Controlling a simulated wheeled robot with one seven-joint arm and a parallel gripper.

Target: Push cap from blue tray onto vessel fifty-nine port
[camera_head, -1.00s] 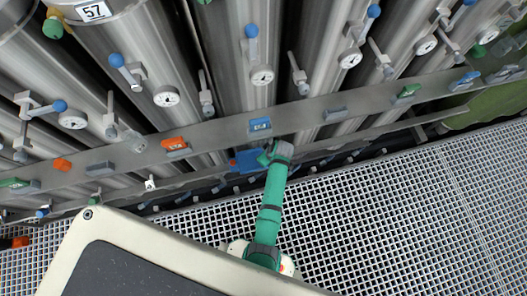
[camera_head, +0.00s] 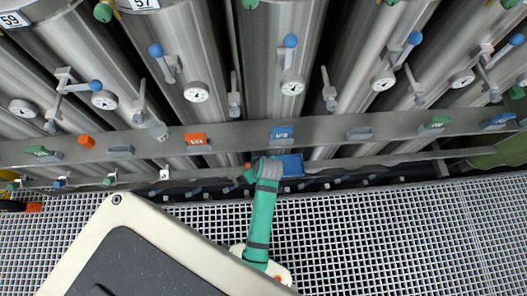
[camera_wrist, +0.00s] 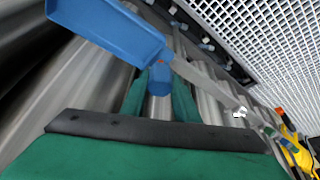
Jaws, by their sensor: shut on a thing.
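My gripper (camera_head: 249,172) is at the end of my green arm, just below the vessel rail and left of the blue tray (camera_head: 292,165). In the wrist view, its green fingers (camera_wrist: 158,92) are shut on a blue round cap (camera_wrist: 158,78). The blue tray (camera_wrist: 112,32) shows large at the upper left there, apart from the cap. The label of vessel fifty-nine (camera_head: 12,20) is at the top left in the head view. I cannot make out which fitting is its port.
A grey rail (camera_head: 230,138) with coloured tags runs across the steel vessels. Levers with blue knobs (camera_head: 95,86) and gauges (camera_head: 293,87) stick out above it. White grating (camera_head: 400,225) lies open on my side. A yellow and black thing (camera_head: 14,206) is at the far left.

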